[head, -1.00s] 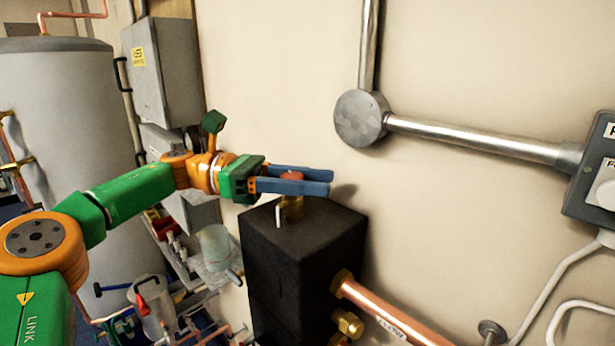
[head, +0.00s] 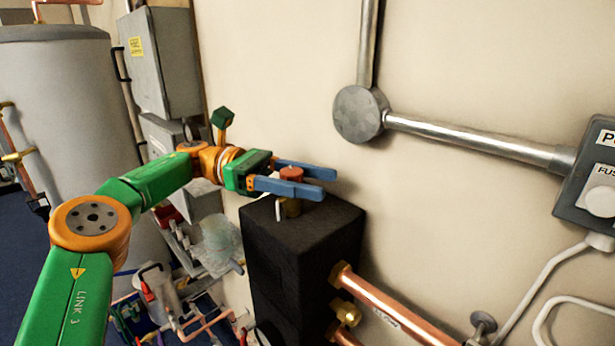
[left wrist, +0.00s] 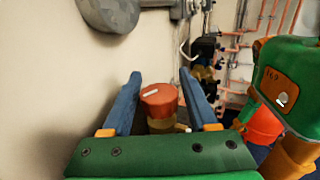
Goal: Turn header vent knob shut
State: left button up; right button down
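The header vent knob is a red-orange cap (head: 291,174) on a brass body, upright on top of a black insulated block (head: 312,228). It also shows in the left wrist view (left wrist: 159,99), with a pale mark on its top. My left gripper (head: 304,181) comes in from the left with its blue fingers either side of the knob. In the left wrist view the fingers (left wrist: 163,103) are apart, with gaps beside the knob, wider on the right. The near finger hides part of the knob and brass body in the head view. My right gripper is not in view.
The wall stands close behind the block. A round metal junction box (head: 360,114) and conduit (head: 480,140) are fixed above right. A copper pipe (head: 395,308) leaves the block's right side. A grey cylinder (head: 70,100) stands at the left.

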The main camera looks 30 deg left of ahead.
pick_arm(q)
jog(key=shift+o, duration=0.4)
jog(key=shift+d+r, duration=0.1)
jog(key=shift+d, duration=0.1)
jog(key=shift+r, duration=0.1)
jog(key=shift+a+r, duration=0.1)
jog(key=shift+r, duration=1.15)
jog(key=s+d+r+b, duration=0.3)
jog(key=s+r+b, duration=0.1)
jog(key=s+r, duration=0.1)
jog(key=s+d+r+b, duration=0.2)
jog(key=s+r+b, duration=0.2)
jog(key=s, duration=0.4)
jog(key=shift+d+r, duration=0.4)
jog(key=shift+r, duration=0.25)
